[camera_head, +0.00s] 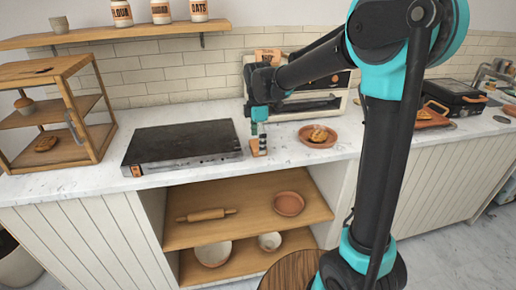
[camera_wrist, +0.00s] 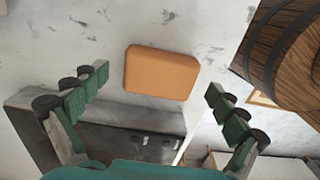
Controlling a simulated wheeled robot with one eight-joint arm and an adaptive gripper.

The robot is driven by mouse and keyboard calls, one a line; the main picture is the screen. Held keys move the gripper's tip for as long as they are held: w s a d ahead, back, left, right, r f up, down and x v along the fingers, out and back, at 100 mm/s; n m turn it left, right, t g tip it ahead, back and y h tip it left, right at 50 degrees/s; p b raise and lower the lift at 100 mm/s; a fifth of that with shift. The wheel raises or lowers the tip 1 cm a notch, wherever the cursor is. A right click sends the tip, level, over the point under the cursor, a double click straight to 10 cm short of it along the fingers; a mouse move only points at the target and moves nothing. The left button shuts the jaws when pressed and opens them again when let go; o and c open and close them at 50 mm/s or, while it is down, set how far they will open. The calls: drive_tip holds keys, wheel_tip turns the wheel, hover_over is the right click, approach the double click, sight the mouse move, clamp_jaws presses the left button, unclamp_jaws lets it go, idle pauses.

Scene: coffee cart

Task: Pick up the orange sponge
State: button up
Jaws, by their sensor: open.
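The orange sponge (camera_wrist: 161,73) is a rounded rectangular block lying flat on the marble counter, seen whole in the wrist view. My gripper (camera_wrist: 156,84) is open, with one green finger to each side of the sponge in that view. No contact with the sponge shows. In the head view my gripper (camera_head: 258,146) points down over the counter, just right of the black hot plate. The sponge is mostly hidden by the fingers there and hard to make out.
The hot plate (camera_head: 183,144) stands close to the left of my gripper. A terracotta plate with food (camera_head: 318,142) is to the right, and an oven (camera_head: 330,98) is behind. The counter's front edge is near. A wooden barrel (camera_wrist: 285,50) stands beyond the counter edge.

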drive_tip(key=shift+c, duration=0.3)
drive_tip(key=c, duration=0.9)
drive_tip(key=shift+r, duration=0.1)
drive_tip(key=shift+c, duration=0.2)
wheel_tip(320, 180, up, 20)
